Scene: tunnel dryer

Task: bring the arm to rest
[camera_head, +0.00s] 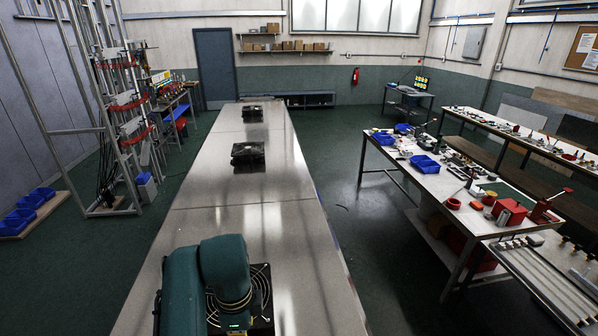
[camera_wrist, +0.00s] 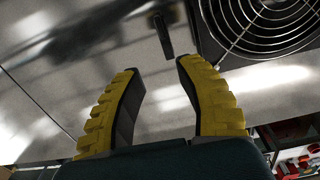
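My green arm reaches over the near end of a long grey metal surface (camera_head: 235,200) in the head view. My gripper (camera_wrist: 157,69) shows in the wrist view with two yellow, dark-lined fingers. The fingers are apart, with only the grey surface visible between them, so it is open and empty. In the head view my arm hides the gripper.
A round fan guard (camera_wrist: 265,25) lies close by; my arm partly covers it in the head view (camera_head: 262,290). A small dark bar (camera_wrist: 163,34) is beyond the fingertips. Dark units (camera_head: 248,153) stand farther along. A cluttered workbench (camera_head: 440,185) stands right.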

